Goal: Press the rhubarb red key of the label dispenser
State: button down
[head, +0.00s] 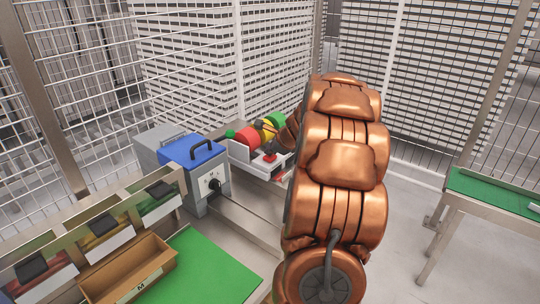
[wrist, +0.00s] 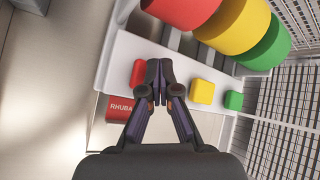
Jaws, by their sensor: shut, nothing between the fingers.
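The white label dispenser (wrist: 125,50) fills the middle of the wrist view, with a red roll (wrist: 180,8), a yellow roll (wrist: 236,28) and a green roll (wrist: 268,46). Its red key (wrist: 137,74), yellow key (wrist: 202,91) and green key (wrist: 233,100) stand in a row. A red label (wrist: 119,108) reading "RHUBA" shows beside the red key, partly covered by my gripper (wrist: 160,74). My gripper is shut and empty, its tips at the right edge of the red key; I cannot tell whether they touch. In the head view the red key (head: 270,157) shows left of my arm.
A grey machine with a blue lid (head: 192,149) and black knob stands left of the dispenser. Several bins with black-clipped labels, a cardboard tray (head: 125,268) and a green mat (head: 215,268) lie front left. A green-topped table (head: 490,187) stands right. Mesh fencing encloses the area.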

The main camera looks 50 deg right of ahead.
aim_at(271, 157)
jog(key=shift+r+p, duration=0.9)
jog(key=shift+p, duration=0.15)
notch_tip(271, 157, up, 5)
jog(key=p, duration=0.5)
jog(key=shift+r, duration=0.1)
dwell(1.3)
